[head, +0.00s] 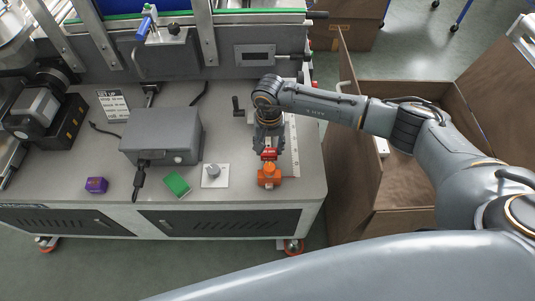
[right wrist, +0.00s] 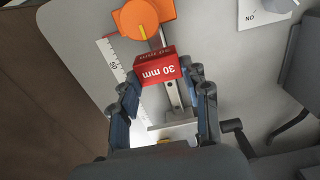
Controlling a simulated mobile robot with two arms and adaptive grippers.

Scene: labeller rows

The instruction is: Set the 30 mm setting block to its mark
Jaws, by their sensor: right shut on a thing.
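The red 30 mm setting block (right wrist: 157,68) is held between the fingers of my right gripper (right wrist: 166,82), its label facing the wrist camera. In the head view the red block (head: 269,154) shows below my right gripper (head: 269,148), over the right end of the grey bench top. An orange knob-like part (head: 269,175) lies just in front of the block; in the right wrist view it carries a yellow line. A metal rail and a white ruler scale (right wrist: 113,62) run beside the block. I cannot tell whether the block touches the rail. My left gripper is not in view.
A purple block (head: 96,185) and a green block (head: 177,184) lie near the bench's front edge. An open brown box (head: 400,190) stands right of the bench.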

